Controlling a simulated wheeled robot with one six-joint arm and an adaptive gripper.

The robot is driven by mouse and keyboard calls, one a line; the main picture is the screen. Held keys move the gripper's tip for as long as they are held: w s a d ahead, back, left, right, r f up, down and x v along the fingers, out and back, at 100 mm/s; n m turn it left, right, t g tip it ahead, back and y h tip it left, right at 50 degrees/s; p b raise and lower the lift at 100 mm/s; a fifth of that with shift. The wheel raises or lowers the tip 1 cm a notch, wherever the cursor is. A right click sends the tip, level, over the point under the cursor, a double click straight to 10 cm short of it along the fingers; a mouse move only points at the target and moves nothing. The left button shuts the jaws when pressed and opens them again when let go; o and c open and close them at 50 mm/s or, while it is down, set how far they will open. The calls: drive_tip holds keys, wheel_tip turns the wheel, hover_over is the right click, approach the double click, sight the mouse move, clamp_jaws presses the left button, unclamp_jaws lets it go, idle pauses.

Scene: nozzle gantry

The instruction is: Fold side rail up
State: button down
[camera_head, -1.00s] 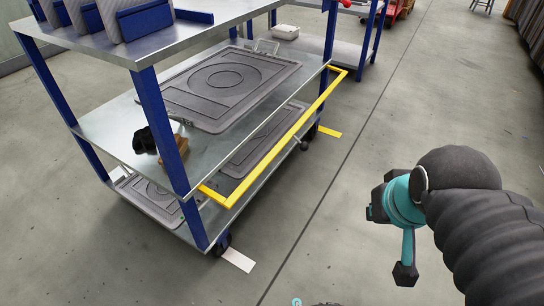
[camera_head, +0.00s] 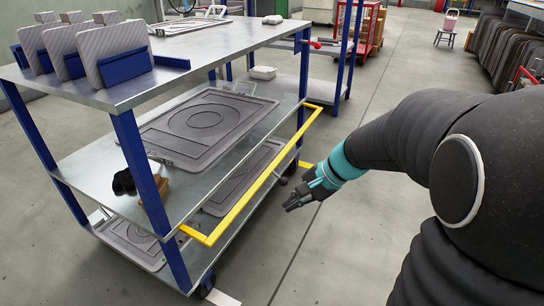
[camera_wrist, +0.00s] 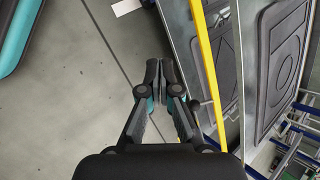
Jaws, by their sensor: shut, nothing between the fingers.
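The side rail is a yellow bar frame (camera_head: 262,183) along the near long side of the blue and grey cart, sticking out from it at about middle-shelf height. In the wrist view the yellow rail (camera_wrist: 207,70) runs as a long bar just right of my gripper (camera_wrist: 159,68). My gripper (camera_head: 293,206) is shut and empty. In the head view it is on the right, outer side of the rail, pointing toward it. A gap of floor shows between the fingertips and the rail.
The cart's middle shelf (camera_head: 90,165) holds a grey moulded panel (camera_head: 207,122). Its top shelf (camera_head: 120,90) carries upright plates in blue holders. A second blue-framed cart (camera_head: 340,60) stands behind. The floor (camera_head: 330,245) to the right of the cart is clear.

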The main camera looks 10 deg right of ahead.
drive_tip(key=w+d+f+m+t+y, duration=0.2)
drive_tip(key=w+d+f+m+t, duration=0.1)
drive_tip(key=w+d+f+m, duration=0.4)
drive_tip(key=w+d+f+m+t+y, duration=0.1)
drive_tip(key=w+d+f+m+t, duration=0.2)
drive_tip(key=w+d+f+m, duration=0.45)
drive_tip(key=w+a+f+n+b, duration=0.1)
drive_tip(key=w+a+f+b, duration=0.1)
drive_tip(key=w+a+f, duration=0.55)
wheel_tip(320, 180, up, 6)
drive_tip(key=a, duration=0.2)
drive_tip(key=shift+w+a+p, duration=0.15)
drive_tip(key=shift+p, duration=0.15)
drive_tip(key=shift+r, duration=0.15)
